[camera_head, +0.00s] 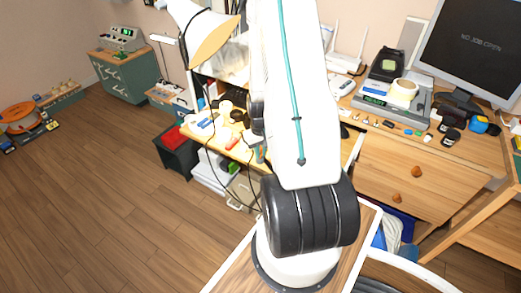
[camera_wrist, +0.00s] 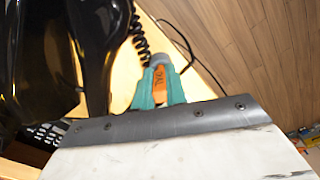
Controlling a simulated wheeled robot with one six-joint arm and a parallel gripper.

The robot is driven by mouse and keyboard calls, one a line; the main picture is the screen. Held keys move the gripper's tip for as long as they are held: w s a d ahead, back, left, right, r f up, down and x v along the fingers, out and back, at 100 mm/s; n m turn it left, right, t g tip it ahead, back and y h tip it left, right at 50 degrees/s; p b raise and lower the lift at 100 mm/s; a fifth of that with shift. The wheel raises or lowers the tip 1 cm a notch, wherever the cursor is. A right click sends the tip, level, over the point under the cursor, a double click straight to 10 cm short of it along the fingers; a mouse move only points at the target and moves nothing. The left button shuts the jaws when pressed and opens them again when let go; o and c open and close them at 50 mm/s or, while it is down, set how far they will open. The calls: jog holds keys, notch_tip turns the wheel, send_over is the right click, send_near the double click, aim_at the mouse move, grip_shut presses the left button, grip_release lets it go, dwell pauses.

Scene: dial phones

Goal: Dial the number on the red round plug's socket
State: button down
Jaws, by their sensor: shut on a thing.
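In the wrist view my gripper (camera_wrist: 160,75) has two teal fingers shut on a small orange piece (camera_wrist: 159,84) with dark lettering, too small to read surely. A grey rounded part shows at the fingertips. A glossy black thing (camera_wrist: 95,45), perhaps a phone, fills the left side, with a black coiled cord (camera_wrist: 138,38) between it and my gripper. In the head view my arm hides most of the gripper; a bit of teal and orange (camera_head: 260,152) shows at its left edge. I cannot make out a red round plug, its socket or a number.
A wooden desk (camera_head: 420,158) with drawers, a monitor (camera_head: 478,50) and several small items stands at the right. A lamp (camera_head: 208,35) hangs over the cluttered table at the centre. A red object (camera_head: 233,143) lies there. The wooden floor (camera_head: 95,215) at the left is clear.

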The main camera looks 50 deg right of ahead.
jog(key=c, duration=1.3)
grip_release()
jog(key=shift+c, duration=0.2)
notch_tip(320, 180, up, 8)
jog(key=shift+f, duration=0.15)
jog(key=s+a+r+n, duration=0.2)
jog(key=s+a+r, duration=0.4)
jog(key=a+r, duration=0.9)
jog(key=s+a+r+n+t, duration=0.1)
jog(key=s+a+r+n, duration=0.2)
jog(key=a+r, duration=1.2)
jog(key=s, duration=0.3)
jog(key=shift+r, duration=0.25)
